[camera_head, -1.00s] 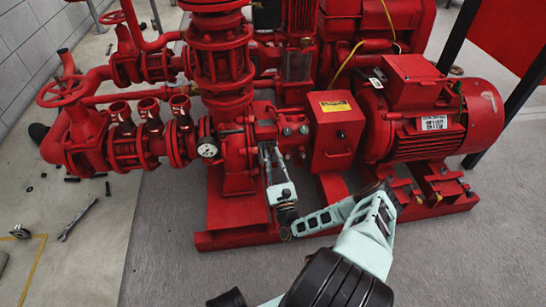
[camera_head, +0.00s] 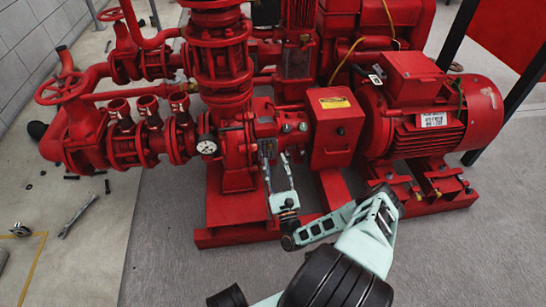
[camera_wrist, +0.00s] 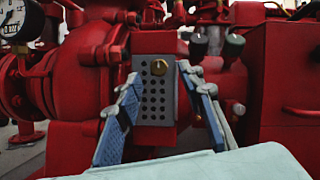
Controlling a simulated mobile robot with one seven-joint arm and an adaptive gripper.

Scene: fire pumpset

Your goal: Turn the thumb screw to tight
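In the head view the plate (camera_head: 267,147) is small and the screw cannot be made out. My gripper (camera_wrist: 160,78) is open and empty, its blue-padded fingers spread left and right of the plate, with the screw between them in the picture. In the head view my gripper (camera_head: 276,162) points up toward the plate. Whether the fingertips touch anything cannot be told.
A pressure gauge (camera_head: 207,147) is left of the plate. A red box (camera_head: 334,125) and a red motor (camera_head: 432,118) stand to the right. Valves with handwheels (camera_head: 62,88) are at the left.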

